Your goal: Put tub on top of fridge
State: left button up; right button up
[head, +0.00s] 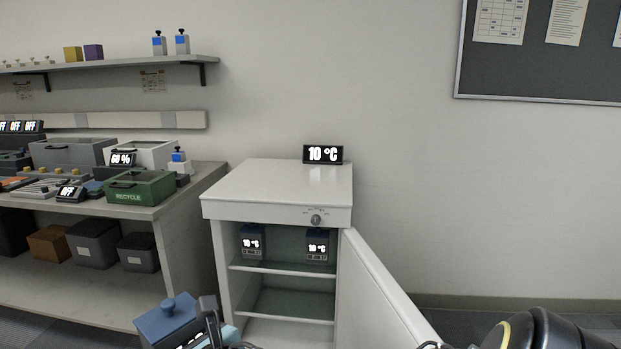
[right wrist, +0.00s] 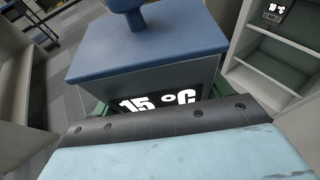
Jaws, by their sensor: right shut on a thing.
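The tub (head: 168,318) has a blue lid with a round knob. It is at the bottom of the head view, in front of the fridge and to its left. In the right wrist view the tub (right wrist: 150,50) fills the upper middle, with a "15 °C" display on its grey side. My right gripper (head: 207,325) is shut on the tub; its far finger is partly hidden. The white fridge (head: 278,185) stands against the wall with its door open to the right. Its top is bare except for a "10 °C" display at the back right. My left gripper is not in view.
Two similar blue-lidded tubs (head: 251,241) stand on the fridge's upper shelf. The open fridge door (head: 375,295) juts forward on the right. A workbench (head: 190,190) with a green recycle bin (head: 142,188) and several boxes is on the left.

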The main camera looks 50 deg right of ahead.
aim_at(268, 185)
jog(key=z, duration=1)
jog(key=i, duration=0.1)
jog(key=u, duration=0.05)
